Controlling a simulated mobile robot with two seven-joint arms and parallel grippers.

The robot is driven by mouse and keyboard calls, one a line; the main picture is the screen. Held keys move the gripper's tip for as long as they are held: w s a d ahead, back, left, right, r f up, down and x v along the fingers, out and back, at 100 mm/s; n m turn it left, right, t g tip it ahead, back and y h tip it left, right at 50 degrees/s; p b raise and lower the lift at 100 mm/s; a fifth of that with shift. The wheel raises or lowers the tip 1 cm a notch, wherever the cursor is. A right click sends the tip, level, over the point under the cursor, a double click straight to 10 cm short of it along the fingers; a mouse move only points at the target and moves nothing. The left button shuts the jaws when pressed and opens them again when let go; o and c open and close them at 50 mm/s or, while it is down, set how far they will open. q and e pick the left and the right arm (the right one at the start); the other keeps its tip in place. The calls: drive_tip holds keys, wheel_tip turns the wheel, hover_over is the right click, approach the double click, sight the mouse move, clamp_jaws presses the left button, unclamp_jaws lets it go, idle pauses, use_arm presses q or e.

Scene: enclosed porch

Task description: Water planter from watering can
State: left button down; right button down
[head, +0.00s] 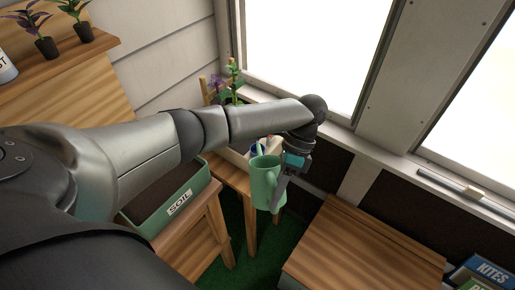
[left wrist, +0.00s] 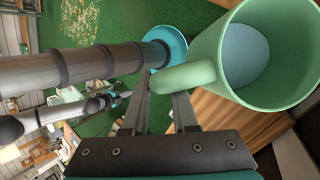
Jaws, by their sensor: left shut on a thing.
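A light green watering can (head: 265,185) hangs in the air right of the middle in the head view. In the left wrist view its wide open top and bluish inside (left wrist: 245,55) fill the upper right. My left gripper (head: 283,187) is at its right side. In the left wrist view my left gripper (left wrist: 165,92) is shut on a rounded green part of the can. A pale planter box (head: 238,158) stands beyond on a small wooden stand, mostly hidden by my left arm. A thin, distant arm in the left wrist view looks like my right one; its jaws are too small to read.
A green trough marked SOIL (head: 175,205) rests on a wooden stand at lower left. A bare wooden tabletop (head: 360,250) is at lower right. Windows and a sill (head: 375,150) run along the right.

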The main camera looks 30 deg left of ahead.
use_arm(q)
drive_tip(key=shift+w+a+r, duration=0.15)
drive_tip(key=shift+w+r, duration=0.05)
drive_tip(key=shift+r, duration=0.45)
idle(0.3)
drive_tip(key=shift+s+d+f+t+p, duration=0.2)
drive_tip(key=shift+f+p, duration=0.2)
drive_tip(key=shift+f, duration=0.3)
drive_tip(key=shift+s+d+f+t+p, duration=0.15)
drive_tip(key=shift+f+p, duration=0.25)
drive_tip(key=shift+f, duration=0.4)
drive_tip(key=shift+f, duration=0.1)
drive_tip(key=shift+n+t+y, duration=0.3)
drive_tip(key=shift+t+y, duration=0.55)
drive_tip(key=shift+y, duration=0.05)
drive_tip(key=shift+s+d+f, duration=0.1)
drive_tip(key=shift+s+f, duration=0.05)
drive_tip(key=shift+f, duration=0.7)
drive_tip(key=shift+s+d+f, duration=0.1)
drive_tip(key=shift+f, duration=0.8)
drive_tip(key=shift+s+d+f, duration=0.1)
drive_tip(key=shift+s+f, duration=0.05)
drive_tip(key=shift+f, duration=0.7)
